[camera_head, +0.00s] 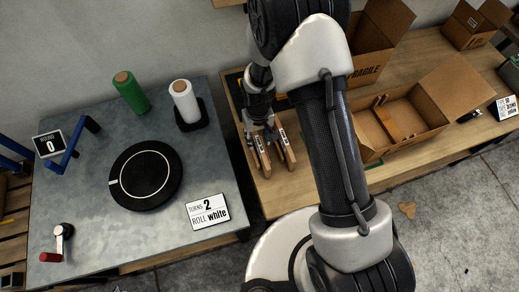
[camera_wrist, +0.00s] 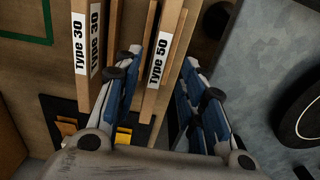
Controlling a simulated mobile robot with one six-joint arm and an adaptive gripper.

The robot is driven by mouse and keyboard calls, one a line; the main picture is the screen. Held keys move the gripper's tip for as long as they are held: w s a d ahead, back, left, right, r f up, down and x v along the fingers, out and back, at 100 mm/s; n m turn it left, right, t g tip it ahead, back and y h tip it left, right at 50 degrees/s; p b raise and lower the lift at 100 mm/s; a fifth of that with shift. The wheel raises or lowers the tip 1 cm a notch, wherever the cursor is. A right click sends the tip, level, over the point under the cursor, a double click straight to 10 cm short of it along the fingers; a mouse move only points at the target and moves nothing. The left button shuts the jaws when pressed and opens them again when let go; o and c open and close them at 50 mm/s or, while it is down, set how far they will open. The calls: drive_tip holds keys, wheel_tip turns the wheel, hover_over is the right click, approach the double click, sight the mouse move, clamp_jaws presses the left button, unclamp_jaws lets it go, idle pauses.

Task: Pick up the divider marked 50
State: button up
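The divider marked "Type 50" (camera_wrist: 160,57) is a thin wooden board with a white label. In the wrist view it stands between the two fingers of my gripper (camera_wrist: 161,66), with another wooden edge close to its right. My gripper is open, with gaps visible between the fingers and the boards. Two dividers marked "Type 30" (camera_wrist: 79,45) stand to the left, outside the fingers. In the head view my gripper (camera_head: 262,130) points down over the wooden dividers (camera_head: 288,155) near the wooden table's left end; the labels are too small to read there.
An open cardboard box (camera_head: 440,105) and other boxes stand on the wooden table to the right. A grey metal table (camera_head: 90,215) on the left holds a black turntable (camera_head: 128,190), a green roll (camera_head: 131,93), a white roll (camera_head: 186,102) and a "Turns 2, roll white" sign (camera_head: 207,211).

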sight(259, 144)
drive_tip(key=f+b, duration=0.1)
drive_tip(key=f, duration=0.4)
drive_tip(key=shift+s+d+b, duration=0.2)
drive_tip(key=shift+b, duration=0.2)
drive_tip(key=shift+c, duration=0.4)
clamp_jaws()
